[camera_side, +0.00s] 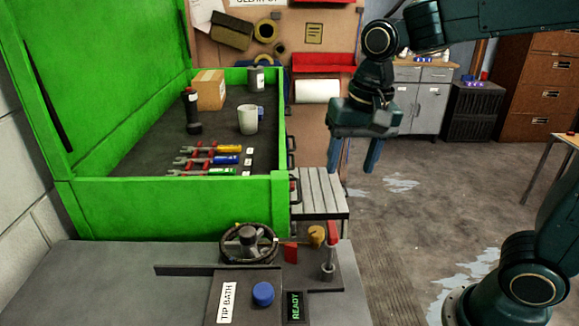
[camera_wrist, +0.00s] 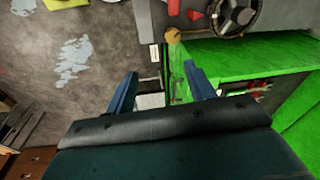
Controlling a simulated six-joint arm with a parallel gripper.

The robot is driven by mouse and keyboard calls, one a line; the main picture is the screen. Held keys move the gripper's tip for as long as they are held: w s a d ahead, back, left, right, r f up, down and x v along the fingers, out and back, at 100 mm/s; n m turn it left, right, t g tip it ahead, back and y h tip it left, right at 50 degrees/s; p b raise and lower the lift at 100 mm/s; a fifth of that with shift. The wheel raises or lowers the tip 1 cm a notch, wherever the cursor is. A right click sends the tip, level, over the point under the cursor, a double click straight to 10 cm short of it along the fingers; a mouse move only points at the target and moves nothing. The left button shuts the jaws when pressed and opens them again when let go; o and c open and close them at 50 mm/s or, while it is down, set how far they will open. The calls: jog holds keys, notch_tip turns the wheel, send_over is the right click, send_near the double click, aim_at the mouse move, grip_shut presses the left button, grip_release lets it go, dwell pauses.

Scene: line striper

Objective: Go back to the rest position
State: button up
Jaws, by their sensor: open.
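My gripper (camera_side: 352,160) hangs in the air to the right of the green bin, with its two blue fingers pointing down. The fingers are apart and nothing is between them. In the wrist view my gripper (camera_wrist: 160,88) also shows its fingers spread and empty. The green bin (camera_side: 170,208) stands at the left with its lid raised. Nothing touches my gripper.
In the bin lie several coloured-handled tools (camera_side: 222,160), a white mug (camera_side: 248,120), a cardboard box (camera_side: 209,90) and a dark bottle (camera_side: 193,112). In front are a handwheel (camera_side: 248,243), a blue button (camera_side: 263,293) and a red lever (camera_side: 331,240). The floor (camera_side: 420,170) at right is clear.

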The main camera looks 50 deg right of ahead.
jog(key=s+d+n+t, duration=0.3)
jog(key=s+n, duration=0.4)
jog(key=s, duration=0.5)
jog(key=shift+s+d+r+t, duration=0.2)
jog(key=shift+s+d+t, duration=0.2)
jog(key=shift+t, duration=0.1)
jog(key=shift+w, duration=0.1)
jog(key=w+a+f+n+g, duration=0.2)
jog(key=w+a, duration=0.1)
jog(key=w, duration=0.5)
jog(key=w+a+f+n+g, duration=0.1)
jog(key=w+a+n+g, duration=0.1)
jog(key=w, duration=0.7)
jog(key=shift+w+a+f+n+g+h, duration=0.25)
jog(key=shift+a+f+n+g+h, duration=0.1)
jog(key=shift+a+g, duration=0.4)
jog(key=shift+f, duration=0.15)
